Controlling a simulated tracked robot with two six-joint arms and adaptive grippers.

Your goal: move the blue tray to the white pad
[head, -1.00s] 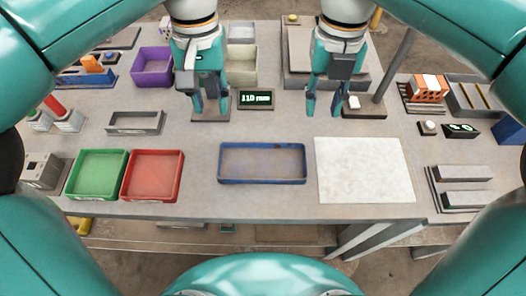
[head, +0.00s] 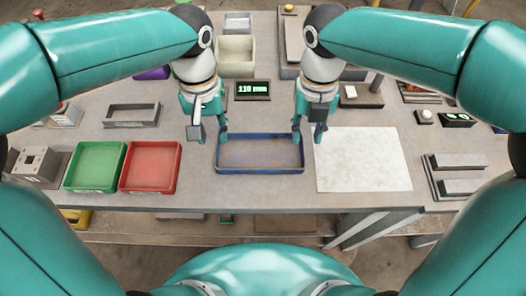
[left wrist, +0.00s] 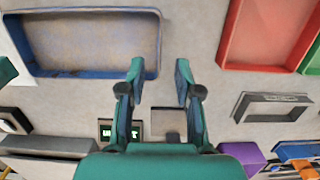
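The blue tray (head: 260,171) lies empty on the table, left of the white pad (head: 362,160). My left gripper (head: 209,136) is open at the tray's left end, and my right gripper (head: 307,136) is open at its right end. In the head view each gripper has one finger on either side of the tray's end wall line. In the left wrist view the open left gripper (left wrist: 159,70) has one finger over the tray's corner (left wrist: 150,72) and the other outside it. I cannot tell whether any finger touches the tray.
A red tray (head: 151,188) and a green tray (head: 95,187) sit left of the blue tray. A grey frame (head: 131,124) and a display (head: 253,99) lie behind. Grey bars (head: 460,180) are right of the pad. The pad is bare.

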